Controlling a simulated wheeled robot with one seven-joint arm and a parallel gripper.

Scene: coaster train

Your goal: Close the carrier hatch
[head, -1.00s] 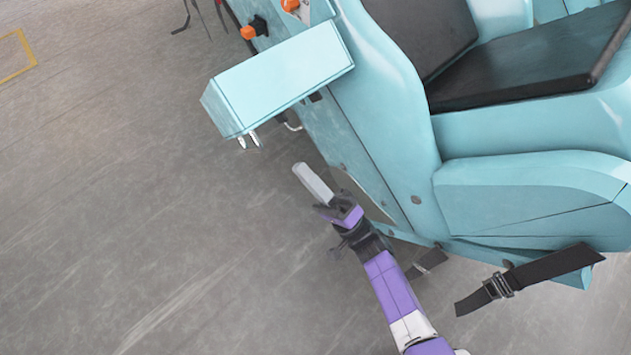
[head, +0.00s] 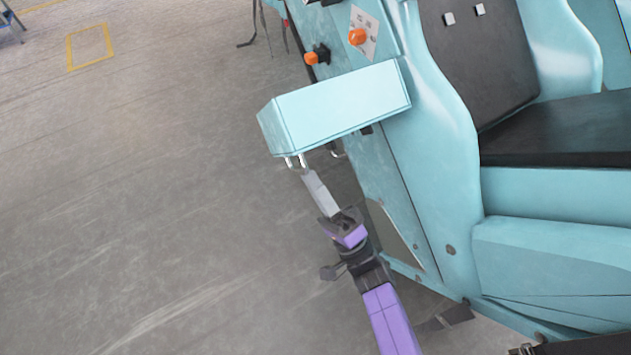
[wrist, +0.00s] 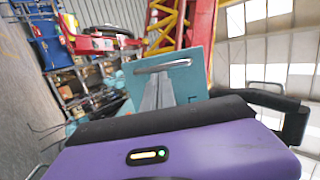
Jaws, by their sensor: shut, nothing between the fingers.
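The light-blue carrier hatch (head: 340,105) sticks out from the side of the carrier (head: 440,130), so it stands open. A small metal handle (head: 295,160) is on its lower front face. My gripper (head: 309,175) is shut and empty, with its fingertips pointing up at the hatch just below the handle. In the wrist view, my gripper's fingers (wrist: 155,92) point at the hatch's blue face (wrist: 198,68), close to the silver handle (wrist: 162,67). I cannot tell whether they touch. The hatch's inside is hidden.
Orange knobs (head: 357,37) sit on the carrier's side above the hatch. A black seat (head: 560,130) is at the right. The wrist view shows red and yellow structures (wrist: 185,25) behind.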

